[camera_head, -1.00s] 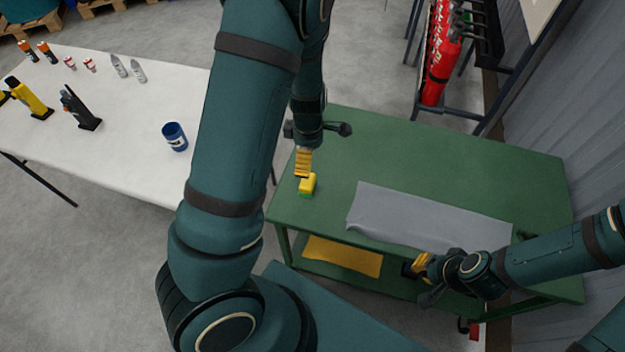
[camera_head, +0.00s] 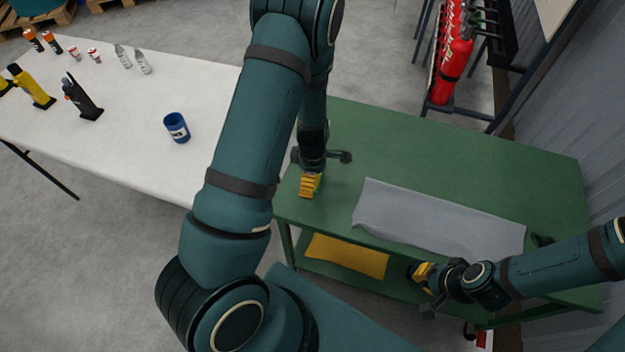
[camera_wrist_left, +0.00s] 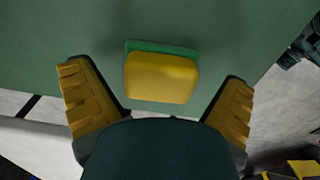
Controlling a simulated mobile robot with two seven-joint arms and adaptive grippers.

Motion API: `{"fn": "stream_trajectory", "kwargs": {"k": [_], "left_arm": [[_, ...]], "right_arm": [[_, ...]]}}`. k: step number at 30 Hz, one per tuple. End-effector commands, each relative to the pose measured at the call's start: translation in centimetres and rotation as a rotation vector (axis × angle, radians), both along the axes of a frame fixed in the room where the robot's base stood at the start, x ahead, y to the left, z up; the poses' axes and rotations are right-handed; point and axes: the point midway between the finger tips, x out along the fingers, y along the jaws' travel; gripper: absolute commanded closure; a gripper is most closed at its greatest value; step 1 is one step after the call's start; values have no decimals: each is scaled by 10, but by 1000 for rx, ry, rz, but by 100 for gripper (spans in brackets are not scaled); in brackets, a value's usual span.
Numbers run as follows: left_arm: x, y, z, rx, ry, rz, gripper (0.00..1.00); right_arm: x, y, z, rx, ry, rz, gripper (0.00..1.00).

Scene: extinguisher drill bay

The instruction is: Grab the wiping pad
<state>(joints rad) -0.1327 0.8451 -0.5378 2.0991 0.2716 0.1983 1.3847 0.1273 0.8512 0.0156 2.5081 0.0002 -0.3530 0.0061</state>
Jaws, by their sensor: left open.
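The wiping pad (camera_wrist_left: 162,77) is a small block with a yellow top and a green layer, lying on the green table (camera_head: 430,150). In the left wrist view it sits between the two yellow fingers of my left gripper (camera_wrist_left: 157,80), with a gap on each side. My left gripper is open and points down over the pad. In the head view my left gripper (camera_head: 310,186) hides most or all of the pad at the table's left end. My right gripper (camera_head: 423,272) is at the table's front edge, away from the pad; its finger opening is unclear.
A grey cloth (camera_head: 440,215) lies on the green table beside the pad's spot. A yellow item (camera_head: 345,256) lies on the lower shelf. A white table (camera_head: 130,160) at left carries a blue cup (camera_head: 176,127), bottles and tools. Red extinguishers (camera_head: 452,60) stand behind.

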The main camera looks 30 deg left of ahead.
Motion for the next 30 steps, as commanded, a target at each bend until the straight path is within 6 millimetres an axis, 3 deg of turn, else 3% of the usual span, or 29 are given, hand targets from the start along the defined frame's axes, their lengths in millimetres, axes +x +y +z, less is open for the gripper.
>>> {"fn": "stream_trajectory", "kwargs": {"k": [7,8,13,14,25,30], "left_arm": [[0,0,-2,0,-1,0,0],[0,0,-2,0,-1,0,7],[0,0,-2,0,-1,0,67],[0,0,-1,0,-1,0,70],[0,0,0,1,-2,-1,71],[1,0,21,2,-5,-2,71]], "right_arm": [[0,0,0,0,1,0,100],[0,0,0,0,1,0,100],[0,0,0,0,1,0,100],[0,0,0,0,1,0,100],[0,0,1,0,1,0,100],[1,0,7,0,-3,-2,100]]}}
